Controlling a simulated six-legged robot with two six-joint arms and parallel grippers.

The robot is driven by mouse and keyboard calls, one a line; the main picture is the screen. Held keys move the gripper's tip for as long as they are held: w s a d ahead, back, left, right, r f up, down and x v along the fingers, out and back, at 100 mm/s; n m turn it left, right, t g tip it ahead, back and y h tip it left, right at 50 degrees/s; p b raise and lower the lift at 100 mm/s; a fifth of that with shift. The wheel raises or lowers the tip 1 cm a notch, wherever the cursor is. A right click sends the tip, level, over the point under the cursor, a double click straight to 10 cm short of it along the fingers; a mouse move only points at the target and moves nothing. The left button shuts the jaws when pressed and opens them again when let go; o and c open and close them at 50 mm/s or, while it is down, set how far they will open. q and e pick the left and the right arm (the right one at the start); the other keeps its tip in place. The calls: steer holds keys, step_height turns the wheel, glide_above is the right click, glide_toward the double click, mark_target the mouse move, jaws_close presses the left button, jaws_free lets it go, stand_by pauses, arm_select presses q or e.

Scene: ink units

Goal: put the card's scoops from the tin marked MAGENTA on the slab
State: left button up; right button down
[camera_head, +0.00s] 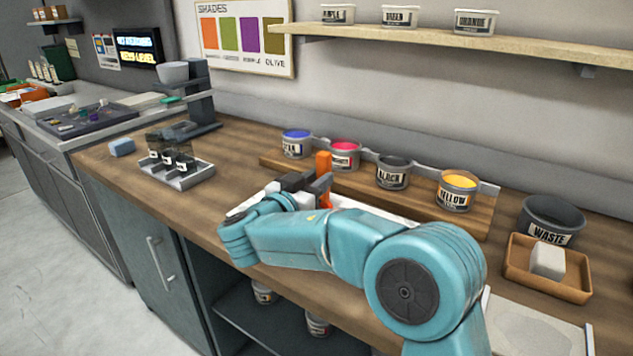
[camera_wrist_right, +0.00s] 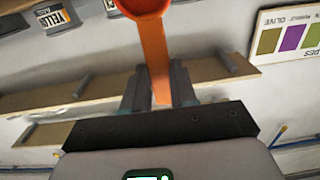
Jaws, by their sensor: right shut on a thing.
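My right gripper (camera_head: 318,190) is shut on the handle of an orange scoop (camera_head: 323,163), just in front of the tin row. In the right wrist view the gripper (camera_wrist_right: 158,88) pinches the orange handle (camera_wrist_right: 155,55), with the round bowl at the top edge. The tin with magenta ink (camera_head: 344,147) stands just behind the scoop; its label is too small to read. A pale flat surface, perhaps the slab (camera_head: 375,209), shows partly behind my arm, which hides much of it. I cannot make out the scoop card. My left gripper is not in view.
A blue tin (camera_head: 297,142), a black tin (camera_head: 392,174) and a yellow tin (camera_head: 457,191) share the wooden rack. A WASTE tub (camera_head: 551,220) and a wooden tray (camera_head: 520,262) with a white block stand right. A metal tray (camera_head: 178,180) of small jars stands left.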

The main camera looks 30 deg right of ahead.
steer(key=b, duration=0.5)
steer(key=shift+f, duration=0.1)
stand_by(5.1)
step_height(320, 180, up, 5)
steer(key=shift+r+p, duration=0.1)
steer(key=shift+p, duration=0.8)
